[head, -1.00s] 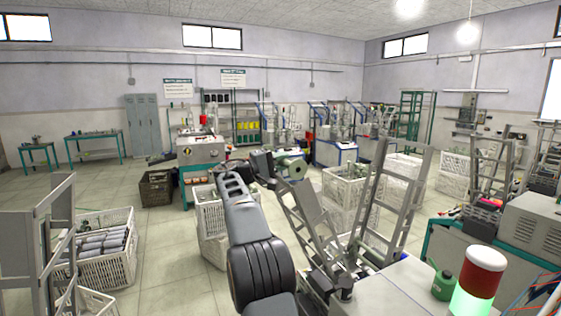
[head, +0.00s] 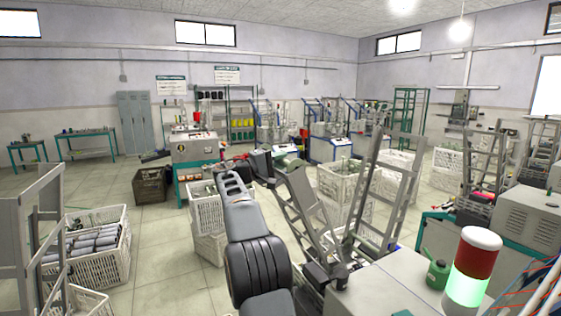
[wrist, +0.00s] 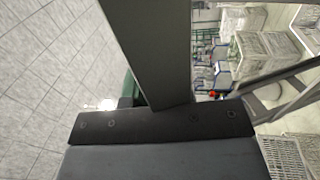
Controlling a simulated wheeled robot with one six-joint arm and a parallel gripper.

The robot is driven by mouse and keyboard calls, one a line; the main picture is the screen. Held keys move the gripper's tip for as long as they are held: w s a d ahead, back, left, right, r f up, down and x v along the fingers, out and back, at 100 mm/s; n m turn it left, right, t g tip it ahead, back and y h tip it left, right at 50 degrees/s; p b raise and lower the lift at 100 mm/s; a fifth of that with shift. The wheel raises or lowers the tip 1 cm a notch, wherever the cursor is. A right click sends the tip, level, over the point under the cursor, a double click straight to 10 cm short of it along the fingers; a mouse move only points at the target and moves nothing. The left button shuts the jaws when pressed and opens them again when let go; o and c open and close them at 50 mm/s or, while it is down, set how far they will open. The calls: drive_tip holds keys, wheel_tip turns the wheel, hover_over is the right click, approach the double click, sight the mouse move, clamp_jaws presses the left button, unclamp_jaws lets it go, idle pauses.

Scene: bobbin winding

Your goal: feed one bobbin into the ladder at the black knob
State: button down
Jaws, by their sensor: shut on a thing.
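My gripper (head: 268,166) is at the end of my raised arm, beside the upper end of a grey ladder in the head view. It is shut on a bobbin, largely hidden; a bit of green (wrist: 129,88) shows behind the grey finger (wrist: 150,50) in the wrist view. The near ladder (head: 303,196) leans left over the white machine top (head: 395,290), and a second ladder (head: 368,180) leans right beside it. A small black piece (head: 340,276) stands at their foot; I cannot tell whether it is the black knob.
A red and green signal lamp (head: 476,255) and a green can (head: 437,273) stand on the machine at right. A crate of grey bobbins (head: 100,270) and a grey frame (head: 20,235) are at left. White crates (head: 208,212) stand behind my arm.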

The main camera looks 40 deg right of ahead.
drive_tip(key=shift+f, duration=0.1)
drive_tip(key=shift+s+d+f+b, duration=0.1)
drive_tip(key=shift+d+f+b, duration=0.3)
drive_tip(key=shift+f+b, duration=0.45)
drive_tip(key=shift+s+d+f+b, duration=0.15)
drive_tip(key=shift+d+f+b, duration=0.2)
drive_tip(key=shift+f+b, duration=0.45)
drive_tip(key=shift+s+d+f+b, duration=0.1)
drive_tip(key=shift+d+f+b, duration=0.4)
drive_tip(key=shift+f, duration=0.55)
drive_tip(key=shift+a, duration=0.1)
drive_tip(key=shift+s+d+f+b, duration=0.15)
drive_tip(key=shift+d+f+b, duration=0.25)
drive_tip(key=shift+f+b, duration=0.4)
drive_tip(key=shift+s+d+f+b, duration=0.1)
drive_tip(key=shift+d+f+b, duration=0.25)
drive_tip(key=shift+f+b, duration=0.5)
drive_tip(key=shift+s+d+f+b, duration=0.15)
drive_tip(key=shift+d+f+b, duration=0.3)
drive_tip(key=shift+f, duration=0.6)
drive_tip(key=shift+s+d+f+b, duration=0.1)
drive_tip(key=shift+d+f+b, duration=0.15)
drive_tip(key=shift+f+b, duration=0.35)
drive_tip(key=shift+s+d+f+b, duration=0.1)
drive_tip(key=shift+d+f+b, duration=0.3)
drive_tip(key=shift+f, duration=0.35)
drive_tip(key=shift+s+d+f+b, duration=0.1)
drive_tip(key=shift+d+f+b, duration=0.05)
drive_tip(key=shift+f+b, duration=0.45)
